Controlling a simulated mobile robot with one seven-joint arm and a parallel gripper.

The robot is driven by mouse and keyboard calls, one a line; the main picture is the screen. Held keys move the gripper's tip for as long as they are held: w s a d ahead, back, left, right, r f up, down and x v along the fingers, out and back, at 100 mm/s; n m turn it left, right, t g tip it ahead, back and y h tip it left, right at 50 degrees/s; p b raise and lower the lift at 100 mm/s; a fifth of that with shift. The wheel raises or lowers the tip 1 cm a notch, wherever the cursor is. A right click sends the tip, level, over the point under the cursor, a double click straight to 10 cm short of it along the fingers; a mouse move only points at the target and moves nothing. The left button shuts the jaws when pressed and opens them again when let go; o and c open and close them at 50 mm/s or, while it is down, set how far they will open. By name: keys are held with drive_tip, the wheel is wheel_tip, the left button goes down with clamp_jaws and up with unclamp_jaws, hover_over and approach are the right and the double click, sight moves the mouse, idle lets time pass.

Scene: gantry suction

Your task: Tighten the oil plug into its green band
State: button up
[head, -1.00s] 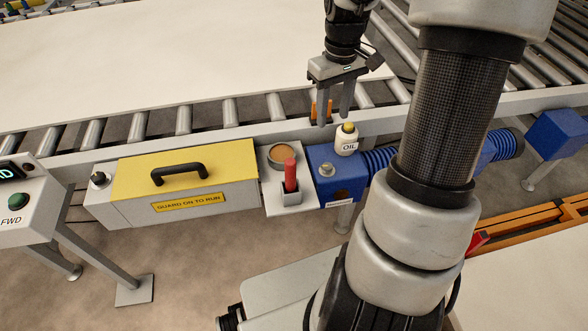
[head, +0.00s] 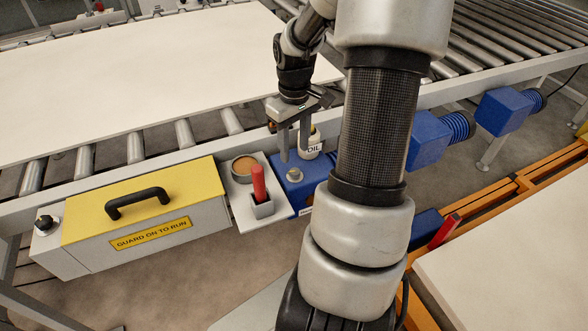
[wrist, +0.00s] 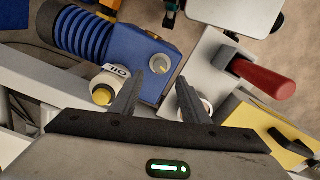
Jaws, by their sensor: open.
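The oil plug (head: 294,174) is a silver fitting on top of the blue gear housing (head: 283,193). My gripper (head: 295,153) is open and empty, fingers pointing down, just above and behind the plug. The fingers also show in the wrist view (wrist: 171,74). I cannot tell whether they touch the plug. No green band can be made out in either view.
A white oil bottle (head: 311,143) with a yellow cap stands close behind the fingers. Left of the housing are a round cup (head: 245,168) and a red handle (head: 259,182) in a grey holder. The yellow guard cover (head: 143,198) lies farther left, before the roller conveyor.

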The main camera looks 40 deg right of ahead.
sight(295, 170)
wheel_tip(295, 170, down, 7)
drive_tip(key=shift+f+b, duration=0.1)
drive_tip(key=shift+b, duration=0.8)
drive_tip(key=c, duration=1.1)
drive_tip(key=shift+o, duration=0.2)
drive_tip(key=shift+m+p, duration=0.4)
drive_tip(key=shift+m, duration=2.2)
drive_tip(key=o, duration=1.1)
drive_tip(key=shift+c, duration=0.2)
